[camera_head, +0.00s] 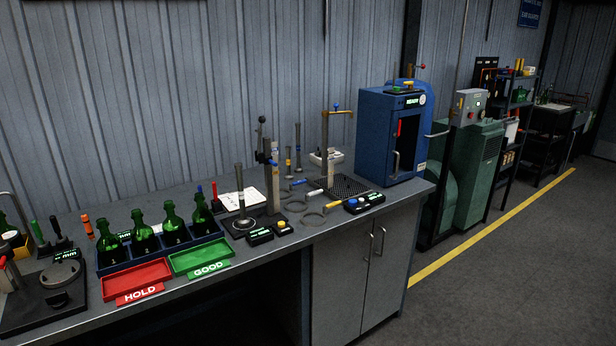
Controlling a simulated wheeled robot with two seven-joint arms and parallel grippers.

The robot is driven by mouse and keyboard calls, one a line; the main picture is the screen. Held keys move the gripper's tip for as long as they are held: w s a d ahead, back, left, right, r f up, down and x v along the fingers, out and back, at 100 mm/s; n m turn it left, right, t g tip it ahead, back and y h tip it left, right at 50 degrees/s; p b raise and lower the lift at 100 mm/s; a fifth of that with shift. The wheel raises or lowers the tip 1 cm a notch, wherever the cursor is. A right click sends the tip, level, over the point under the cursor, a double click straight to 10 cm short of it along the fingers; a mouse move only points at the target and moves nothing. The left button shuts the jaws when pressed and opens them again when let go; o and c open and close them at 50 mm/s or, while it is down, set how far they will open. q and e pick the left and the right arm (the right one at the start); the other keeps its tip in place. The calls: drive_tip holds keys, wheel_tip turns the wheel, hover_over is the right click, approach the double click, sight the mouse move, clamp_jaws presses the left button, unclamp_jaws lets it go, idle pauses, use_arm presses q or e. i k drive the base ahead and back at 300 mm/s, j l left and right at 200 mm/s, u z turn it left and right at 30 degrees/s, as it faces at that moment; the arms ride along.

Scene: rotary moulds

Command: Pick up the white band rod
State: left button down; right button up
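Several slim upright rods stand on the workbench, small in the head view. A grey rod (240,184) stands at the middle of the bench, in front of a white sheet. A rod with a yellow band (288,162) and a taller dark rod (298,147) stand farther back, near the wall. An orange rod (88,227) stands at the left, beside the bottle rack. I cannot tell at this size which rod carries a white band. Neither of my grippers is in view.
The workbench (330,238) also carries a rack of green bottles (172,227), a red HOLD tray (137,278), a green GOOD tray (201,256), ring tools with handles and a blue cabinet machine (377,135). Grey floor (510,270) is open at the right.

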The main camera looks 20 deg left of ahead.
sight(244, 221)
drive_tip(key=i+j+u, duration=0.2)
drive_tip(key=i+j, duration=0.35)
drive_tip(key=j, duration=0.2)
drive_tip(key=i+j+u, duration=0.25)
drive_tip(key=i+j, duration=0.35)
drive_tip(key=j, duration=0.05)
